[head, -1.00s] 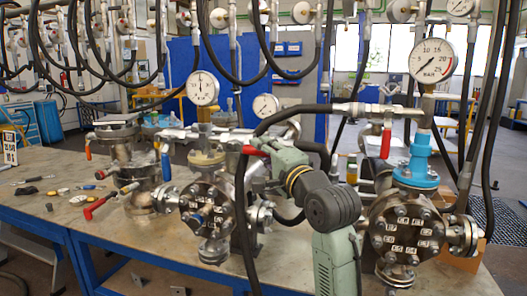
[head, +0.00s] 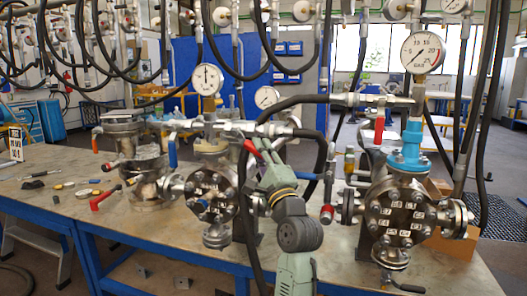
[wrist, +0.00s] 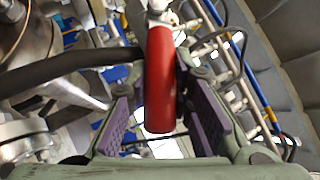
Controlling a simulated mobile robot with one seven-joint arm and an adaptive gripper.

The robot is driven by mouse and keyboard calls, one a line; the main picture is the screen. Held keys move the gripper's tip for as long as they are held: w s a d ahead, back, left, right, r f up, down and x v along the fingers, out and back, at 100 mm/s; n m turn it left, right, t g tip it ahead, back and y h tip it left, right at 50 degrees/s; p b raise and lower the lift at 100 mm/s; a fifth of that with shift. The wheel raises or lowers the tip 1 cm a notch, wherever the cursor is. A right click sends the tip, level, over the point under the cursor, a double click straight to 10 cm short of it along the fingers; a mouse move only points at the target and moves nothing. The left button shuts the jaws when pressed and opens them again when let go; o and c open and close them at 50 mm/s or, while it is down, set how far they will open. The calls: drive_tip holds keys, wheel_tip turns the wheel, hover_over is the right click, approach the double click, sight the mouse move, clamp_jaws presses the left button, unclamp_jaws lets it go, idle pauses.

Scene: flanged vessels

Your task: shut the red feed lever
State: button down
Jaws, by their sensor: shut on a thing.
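The red feed lever (wrist: 160,80) shows large in the wrist view, hanging down between the purple finger pads of my gripper (wrist: 163,112). Its upper end meets a pale metal fitting, and its rounded lower end is free. My gripper is shut on it. In the head view, my gripper (head: 266,158) is at the hose and pipe above the middle flanged vessel (head: 210,195). There the red lever (head: 251,149) shows as a small slanting strip, partly hidden by the fingers.
A black hose (head: 248,215) hangs close beside my gripper. Another red handle (head: 379,128) hangs above the right vessel (head: 400,217), and a blue handle (head: 172,152) hangs left of the middle vessel. Small tools and a red-handled part (head: 104,198) are at the table's left.

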drive_tip(key=w+a+f+m+t+h+b, duration=0.1)
drive_tip(key=a+m+h, duration=0.3)
drive_tip(key=m+h, duration=0.6)
drive_tip(key=w+a+f+m+h+b, duration=0.1)
drive_tip(key=a+f+m+h+b, duration=0.2)
drive_tip(key=m+h, duration=0.8)
drive_tip(key=m+b, duration=0.1)
drive_tip(key=m, duration=0.3)
drive_tip(key=shift+w+a+f+m+t, duration=0.25)
drive_tip(key=shift+a+f+m+t, duration=0.05)
drive_tip(key=shift+a+f+t, duration=0.1)
drive_tip(key=shift+r+h, duration=0.1)
drive_tip(key=shift+h, duration=0.3)
drive_tip(key=c, duration=1.4)
unclamp_jaws()
drive_tip(key=shift+d, duration=0.1)
drive_tip(key=v, duration=1.2)
